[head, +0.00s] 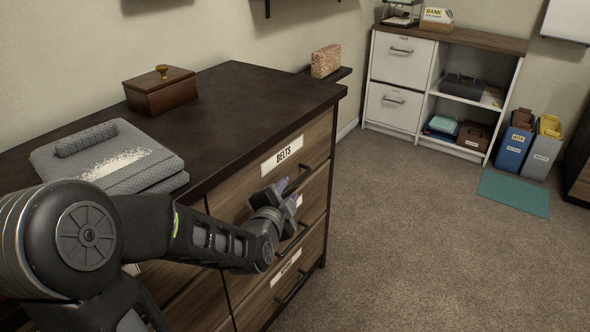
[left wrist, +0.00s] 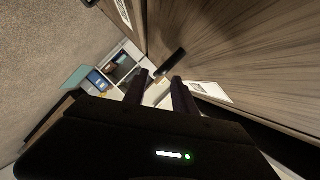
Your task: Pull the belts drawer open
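The belts drawer (head: 318,145) is the upper right drawer of a dark-topped wooden dresser, with a white BELTS label (head: 283,154). Its front looks flush with the dresser. Its dark bar handle (head: 301,176) is partly hidden by my left gripper (head: 284,190), which is close in front of the drawer face. In the left wrist view the two fingers (left wrist: 160,86) stand apart with nothing held between them. A dark handle (left wrist: 171,62) shows just beyond the fingertips; contact cannot be told. My right gripper is not in view.
Lower drawers have handles (head: 292,286) sticking out below. A folded grey cloth stack (head: 110,160) and a wooden box (head: 160,92) sit on the dresser top. The carpet (head: 410,240) to the right is clear. A white cabinet (head: 398,85) and bins (head: 515,145) stand beyond.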

